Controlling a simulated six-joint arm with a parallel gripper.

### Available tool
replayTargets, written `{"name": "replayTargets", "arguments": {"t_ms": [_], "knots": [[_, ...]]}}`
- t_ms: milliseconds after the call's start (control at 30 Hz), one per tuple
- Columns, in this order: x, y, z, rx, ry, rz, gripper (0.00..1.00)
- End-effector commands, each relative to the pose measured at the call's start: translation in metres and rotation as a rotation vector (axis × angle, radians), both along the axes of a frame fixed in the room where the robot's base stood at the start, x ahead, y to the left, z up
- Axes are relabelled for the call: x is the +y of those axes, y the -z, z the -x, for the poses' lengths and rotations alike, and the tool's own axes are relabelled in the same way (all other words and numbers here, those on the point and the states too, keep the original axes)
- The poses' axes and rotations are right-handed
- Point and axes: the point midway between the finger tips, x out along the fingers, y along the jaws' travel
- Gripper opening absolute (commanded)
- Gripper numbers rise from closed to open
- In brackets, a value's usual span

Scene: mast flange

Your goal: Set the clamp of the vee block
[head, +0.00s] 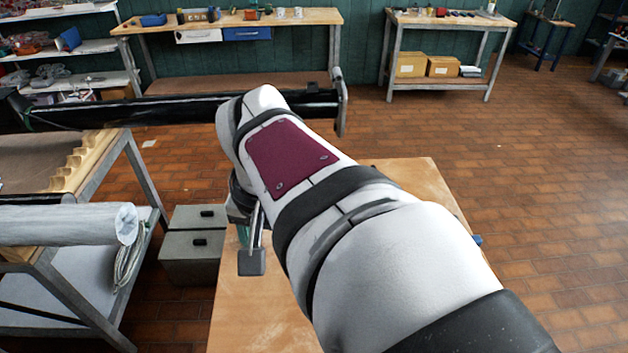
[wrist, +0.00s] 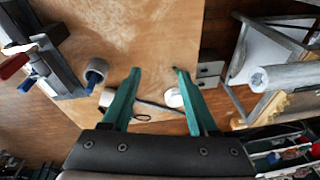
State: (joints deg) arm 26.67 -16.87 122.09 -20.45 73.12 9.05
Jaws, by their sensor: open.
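My gripper (wrist: 156,69) shows in the wrist view as two green fingers, spread apart and empty, over the wooden bench top (wrist: 150,40). In the head view my arm hides much of the bench, and only a bit of the gripper shows. A grey metal fixture (wrist: 57,65) with red and blue handle parts stands at the left of the wrist view, apart from the fingers. It may hold the vee block and its clamp; I cannot tell them or the clamp's state. A long black mast (head: 190,111) with an end flange (head: 340,100) lies level beyond my arm.
A grey ring-shaped roll (wrist: 96,72) lies beside the fixture. A white round item (wrist: 173,97) and a thin dark item show near the fingers. Left of the bench are grey drawers (head: 195,245) and a rack with a pale roll (head: 70,224). The floor at right is clear.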

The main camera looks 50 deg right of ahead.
Motion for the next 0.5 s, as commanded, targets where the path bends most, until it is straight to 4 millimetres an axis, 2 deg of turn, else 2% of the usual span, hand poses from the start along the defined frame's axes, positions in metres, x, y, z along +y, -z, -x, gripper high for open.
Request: {"name": "replayTargets", "arguments": {"t_ms": [33,67,100,167,200,300,333,400,500], "knots": [[-0.063,-0.017,-0.001,-0.02,0.187,0.043,0.6],[-0.088,-0.019,0.016,0.003,0.324,0.019,0.6],[-0.118,-0.022,0.042,0.032,0.506,-0.019,0.6],[-0.156,-0.026,0.083,0.061,0.761,-0.073,0.6],[-0.175,-0.029,0.111,0.075,0.913,-0.106,0.6],[-0.202,-0.033,0.168,0.092,1.198,-0.175,0.6],[-0.206,-0.034,0.181,0.092,1.256,-0.19,0.6],[-0.211,-0.035,0.199,0.096,1.343,-0.212,0.6],[-0.213,-0.036,0.207,0.095,1.381,-0.222,0.6]]}}
